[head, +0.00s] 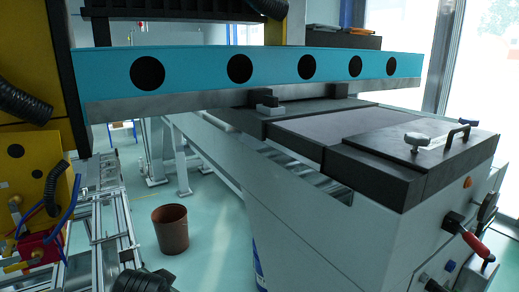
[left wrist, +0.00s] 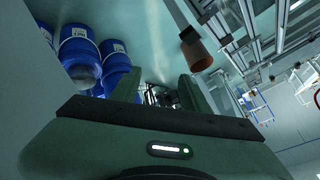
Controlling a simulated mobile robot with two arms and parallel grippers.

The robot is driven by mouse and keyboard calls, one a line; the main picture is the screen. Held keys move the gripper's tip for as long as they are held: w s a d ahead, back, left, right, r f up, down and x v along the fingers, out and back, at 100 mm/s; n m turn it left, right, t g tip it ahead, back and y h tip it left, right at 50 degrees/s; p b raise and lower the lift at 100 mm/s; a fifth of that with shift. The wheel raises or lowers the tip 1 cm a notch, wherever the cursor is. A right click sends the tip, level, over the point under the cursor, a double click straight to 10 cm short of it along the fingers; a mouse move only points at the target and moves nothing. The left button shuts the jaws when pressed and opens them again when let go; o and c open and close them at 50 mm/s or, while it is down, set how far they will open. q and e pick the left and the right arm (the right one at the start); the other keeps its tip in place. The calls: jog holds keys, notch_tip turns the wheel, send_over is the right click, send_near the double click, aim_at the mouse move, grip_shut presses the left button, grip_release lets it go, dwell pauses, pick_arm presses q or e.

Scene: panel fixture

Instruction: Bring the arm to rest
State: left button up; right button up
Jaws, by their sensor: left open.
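My left gripper (left wrist: 158,92) shows in the left wrist view with its two dark green fingers apart. Nothing is between the fingertips except the background floor and some dark equipment farther off. In the head view the left gripper cannot be made out clearly; only a dark shape shows at the bottom edge. My right gripper is in neither view.
A teal beam with round holes (head: 205,70) spans above a grey machine (head: 330,240) with a red-handled lever (head: 473,243). A brown bin (head: 171,230) stands on open floor. Blue barrels (left wrist: 78,50) stand left in the wrist view.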

pick_arm(q)
jog(key=s+d+f+n+g+h, duration=0.15)
jog(key=s+f, duration=0.35)
jog(key=s, duration=0.5)
jog(key=s+f+n+g, duration=0.15)
jog(key=s+f, duration=0.35)
jog(key=s, duration=0.5)
jog(key=s+f+g+h, duration=0.15)
jog(key=s+f, duration=0.35)
jog(key=s, duration=0.5)
notch_tip(320, 180, down, 28)
jog(key=s+g+y, duration=0.1)
jog(key=s+g, duration=0.1)
jog(key=s+a+f, duration=0.2)
jog(key=s+f, duration=1.2)
jog(key=s, duration=0.2)
jog(key=shift+a+f+g, duration=0.25)
jog(key=shift+a+g, duration=0.05)
jog(key=shift+g, duration=0.05)
